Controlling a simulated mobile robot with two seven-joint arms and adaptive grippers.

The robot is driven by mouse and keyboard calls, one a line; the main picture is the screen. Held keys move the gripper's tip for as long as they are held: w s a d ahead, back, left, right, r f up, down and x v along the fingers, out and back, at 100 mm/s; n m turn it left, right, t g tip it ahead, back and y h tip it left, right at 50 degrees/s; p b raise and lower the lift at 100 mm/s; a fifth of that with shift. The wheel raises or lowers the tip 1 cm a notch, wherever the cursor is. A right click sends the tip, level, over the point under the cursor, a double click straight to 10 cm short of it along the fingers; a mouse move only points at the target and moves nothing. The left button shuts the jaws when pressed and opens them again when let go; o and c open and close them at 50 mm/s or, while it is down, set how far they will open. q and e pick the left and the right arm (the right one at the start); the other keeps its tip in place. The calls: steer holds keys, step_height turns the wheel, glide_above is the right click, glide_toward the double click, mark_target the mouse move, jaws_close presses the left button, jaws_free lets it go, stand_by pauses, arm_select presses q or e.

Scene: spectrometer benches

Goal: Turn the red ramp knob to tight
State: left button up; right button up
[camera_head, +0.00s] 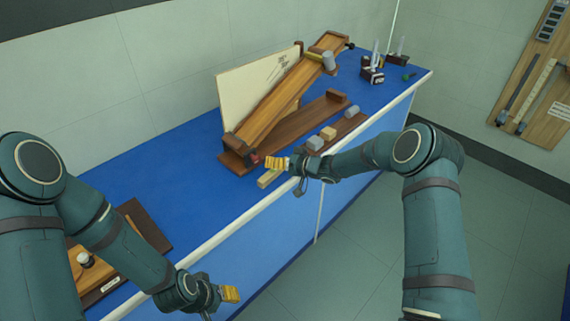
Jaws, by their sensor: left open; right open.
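The red ramp knob (255,159) shows as a small red spot at the near lower end of the wooden ramp (278,97). The ramp rises to the back right over a dark wooden base (313,122). My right gripper (275,163) is open, with its yellow fingertips just right of the knob; they partly hide it, and I cannot tell whether they touch. Any tight marking near the knob is too small to read. My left gripper (230,294) is open and empty, off the front edge of the bench, far from the ramp.
The ramp stands on a blue bench (180,161) with a pale front edge. A cream board (237,92) stands behind it. Several blocks sit on a wooden strip (345,124) at right. A wooden board (144,226) lies near my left arm. Small stands (373,75) are at the far end.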

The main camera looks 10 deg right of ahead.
steer(key=shift+v, duration=1.8)
